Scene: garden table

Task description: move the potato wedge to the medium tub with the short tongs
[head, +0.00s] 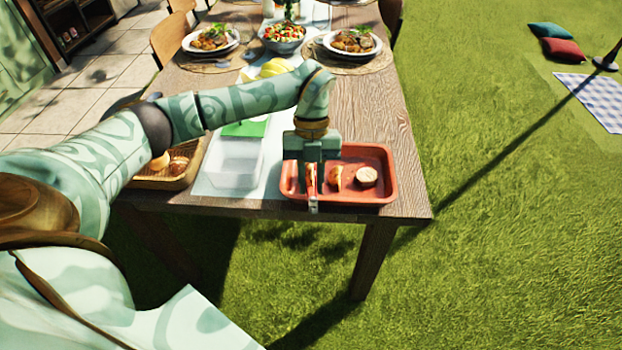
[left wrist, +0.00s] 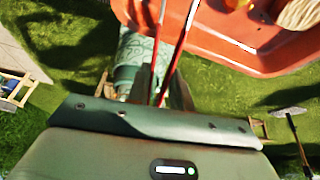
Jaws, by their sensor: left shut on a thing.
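My left gripper (head: 312,185) points down over the red tray (head: 385,195) at the table's near edge. It is shut on the short tongs, whose two thin red-and-metal arms (left wrist: 174,65) run up between the fingers in the left wrist view. An orange-brown piece (head: 335,178), perhaps the potato wedge, lies in the tray right of the gripper. A round pale-topped piece (head: 366,177) lies further right. A clear, empty-looking tub (head: 234,168), which may be the medium tub, stands left of the tray. The tongs' tips are not clear. My right gripper is not in view.
A wicker basket with brown food (head: 178,166) stands left of the tub. A green item (head: 246,128) sits behind the tub, partly hidden by my arm. Plates of food (head: 352,41) and a salad bowl (head: 284,38) stand at the back. Bare wood lies right of the tray.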

